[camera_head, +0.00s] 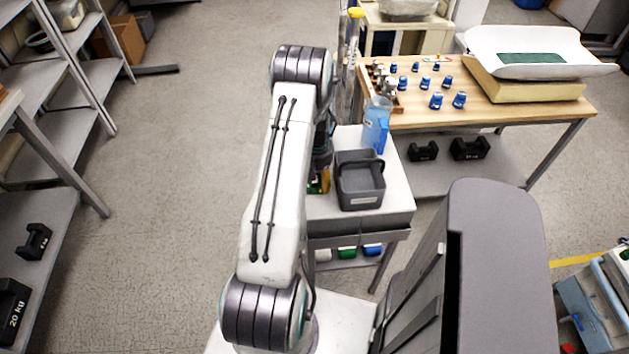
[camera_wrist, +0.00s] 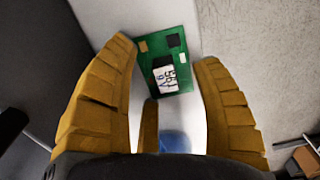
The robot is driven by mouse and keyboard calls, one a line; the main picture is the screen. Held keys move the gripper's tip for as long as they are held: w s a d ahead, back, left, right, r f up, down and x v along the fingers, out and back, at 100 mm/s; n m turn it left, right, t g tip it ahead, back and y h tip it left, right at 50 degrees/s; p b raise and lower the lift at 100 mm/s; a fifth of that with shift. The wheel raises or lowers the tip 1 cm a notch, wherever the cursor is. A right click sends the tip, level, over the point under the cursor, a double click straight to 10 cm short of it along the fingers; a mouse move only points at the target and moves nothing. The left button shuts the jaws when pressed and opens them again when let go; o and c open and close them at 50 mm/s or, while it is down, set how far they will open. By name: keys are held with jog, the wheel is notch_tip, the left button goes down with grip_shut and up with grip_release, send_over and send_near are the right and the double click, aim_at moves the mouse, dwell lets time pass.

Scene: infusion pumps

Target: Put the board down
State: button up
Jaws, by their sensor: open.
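The board (camera_wrist: 178,45) is a green circuit board with dark chips, a tan part and a white label with handwritten marks. In the wrist view it lies flat on the white top of the small cart (camera_head: 397,190), between the grey bin and the cart's edge. My gripper (camera_wrist: 165,53) is open, with its yellow fingers spread on either side of the board and a gap to it on both sides. In the head view my arm hides most of the gripper and the board; only a bit of yellow and green shows beside the bin.
A dark grey bin (camera_head: 360,182) stands on the cart right beside my gripper. A blue jug (camera_head: 376,125) stands behind it. A wooden table (camera_head: 520,110) with blue-capped bottles and a baby scale (camera_head: 540,52) is at the back right. Open floor (camera_head: 170,200) lies to the left.

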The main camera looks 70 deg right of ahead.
jog(key=shift+f, duration=0.1)
jog(key=shift+c, duration=0.3)
grip_shut()
